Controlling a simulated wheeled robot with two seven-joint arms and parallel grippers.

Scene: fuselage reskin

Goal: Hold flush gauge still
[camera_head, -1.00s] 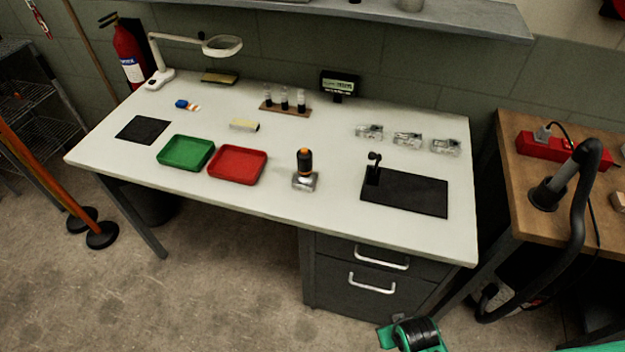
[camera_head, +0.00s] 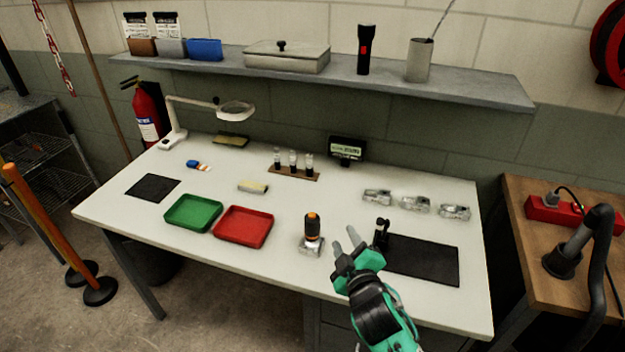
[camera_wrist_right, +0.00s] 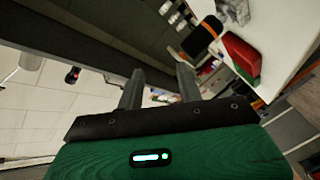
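A black-and-orange handled tool on a small silver block (camera_head: 312,235), which looks like the flush gauge, stands upright on the white workbench (camera_head: 200,262). My right gripper (camera_head: 345,240) is just right of it in the head view, apart from it. Its two fingers are spread with nothing between them. In the right wrist view my right gripper (camera_wrist_right: 160,78) also shows empty, and the black-and-orange tool (camera_wrist_right: 201,37) appears beyond the fingers to the upper right. My left gripper is not in view.
A black mat (camera_head: 425,262) with a small black stand (camera_head: 381,234) lies close right of the gripper. A red tray (camera_head: 243,227) and green tray (camera_head: 193,213) sit left. A vial rack (camera_head: 294,172), display (camera_head: 346,149) and several clear parts (camera_head: 415,204) stand behind.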

